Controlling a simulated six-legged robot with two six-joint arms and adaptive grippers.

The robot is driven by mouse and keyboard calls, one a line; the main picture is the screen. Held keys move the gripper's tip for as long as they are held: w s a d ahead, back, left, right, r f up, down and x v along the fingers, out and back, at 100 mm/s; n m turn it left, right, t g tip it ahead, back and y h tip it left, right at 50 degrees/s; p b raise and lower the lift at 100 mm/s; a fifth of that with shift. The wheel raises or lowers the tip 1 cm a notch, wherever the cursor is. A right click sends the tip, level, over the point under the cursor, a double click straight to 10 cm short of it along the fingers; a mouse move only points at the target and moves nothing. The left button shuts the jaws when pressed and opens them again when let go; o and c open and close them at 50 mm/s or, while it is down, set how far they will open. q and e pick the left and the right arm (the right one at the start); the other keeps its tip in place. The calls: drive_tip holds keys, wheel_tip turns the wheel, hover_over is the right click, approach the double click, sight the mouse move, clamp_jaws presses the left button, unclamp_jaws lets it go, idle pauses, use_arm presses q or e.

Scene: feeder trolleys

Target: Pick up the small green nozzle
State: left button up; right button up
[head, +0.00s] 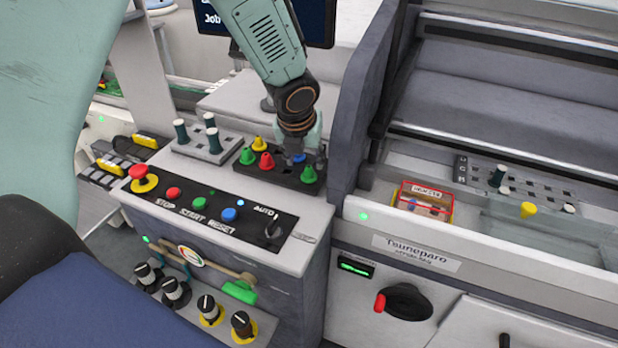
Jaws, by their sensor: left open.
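A dark nozzle tray (284,178) sits on the grey console top and holds several coloured nozzles. One green nozzle (308,174) stands at its right front. Another green nozzle (247,156) stands at its left end, and I cannot tell for sure which is the small one. My left gripper (304,152) is open and points down over the right part of the tray, just behind the right green nozzle. A blue nozzle (298,159) is beside its fingers and partly covered. I cannot tell whether the fingers touch anything. My right gripper is out of view.
A yellow nozzle (258,144) and a red nozzle (267,161) stand close by in the tray. A grey rack (222,157) with dark posts is to the left. The button panel (212,213) lies in front. A tall dark side panel (362,95) rises right of the tray.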

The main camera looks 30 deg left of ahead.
sight(308, 168)
use_arm(q)
drive_tip(key=x, duration=0.3)
drive_tip(key=shift+w+d+b, duration=0.1)
drive_tip(key=shift+w+b, duration=0.15)
drive_tip(key=shift+b, duration=0.05)
drive_tip(key=shift+f, duration=0.65)
drive_tip(key=shift+w+f, duration=0.55)
drive_tip(key=shift+w, duration=0.1)
drive_tip(key=shift+s+r, duration=0.3)
drive_tip(key=shift+s, duration=0.05)
drive_tip(key=c, duration=0.5)
drive_tip(key=shift+f, duration=0.15)
clamp_jaws()
